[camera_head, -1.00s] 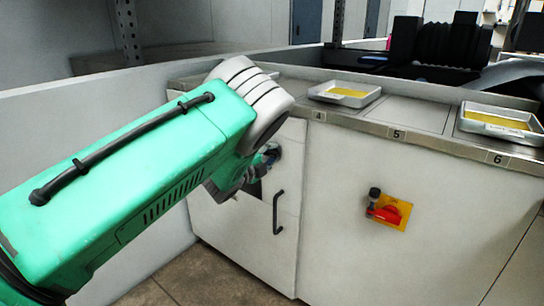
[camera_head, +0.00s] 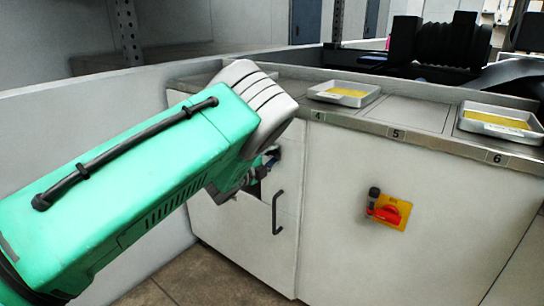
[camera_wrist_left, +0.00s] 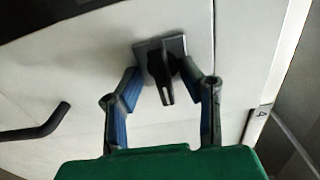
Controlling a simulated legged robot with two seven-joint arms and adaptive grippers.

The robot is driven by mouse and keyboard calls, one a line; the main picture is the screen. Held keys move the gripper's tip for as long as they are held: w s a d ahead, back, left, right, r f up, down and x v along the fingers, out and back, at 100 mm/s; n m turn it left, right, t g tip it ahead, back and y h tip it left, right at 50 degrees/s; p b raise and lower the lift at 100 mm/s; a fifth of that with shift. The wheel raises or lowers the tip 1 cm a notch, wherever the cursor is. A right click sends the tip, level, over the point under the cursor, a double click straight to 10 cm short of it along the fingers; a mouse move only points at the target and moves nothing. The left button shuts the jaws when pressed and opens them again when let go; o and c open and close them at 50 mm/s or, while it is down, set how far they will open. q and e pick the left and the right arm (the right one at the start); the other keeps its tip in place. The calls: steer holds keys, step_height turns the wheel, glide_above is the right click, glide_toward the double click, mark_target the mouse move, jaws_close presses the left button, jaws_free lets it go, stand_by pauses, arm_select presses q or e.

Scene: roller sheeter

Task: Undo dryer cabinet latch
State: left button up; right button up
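The cabinet (camera_head: 247,236) has a white door with a black bar handle (camera_head: 278,212); the handle also shows in the left wrist view (camera_wrist_left: 40,124). The latch (camera_wrist_left: 162,72) is a dark turn lever on a grey square plate in the left wrist view. My left gripper (camera_wrist_left: 163,72) is open, with one blue-and-grey finger on each side of the lever. Gaps show between the fingers and the lever. In the head view my left gripper (camera_head: 268,160) is at the upper door, partly hidden by my green arm, and the latch is mostly hidden. My right gripper is not in view.
A red rotary switch on a yellow plate (camera_head: 388,211) sits on the panel right of the door. Trays with yellow contents (camera_head: 343,94) (camera_head: 500,124) stand on the numbered counter (camera_head: 397,135). A low white wall (camera_head: 60,125) runs along the left.

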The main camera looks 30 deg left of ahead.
arm_select(q)
steer(key=s+a, duration=0.1)
steer(key=s, duration=1.1)
stand_by(0.7)
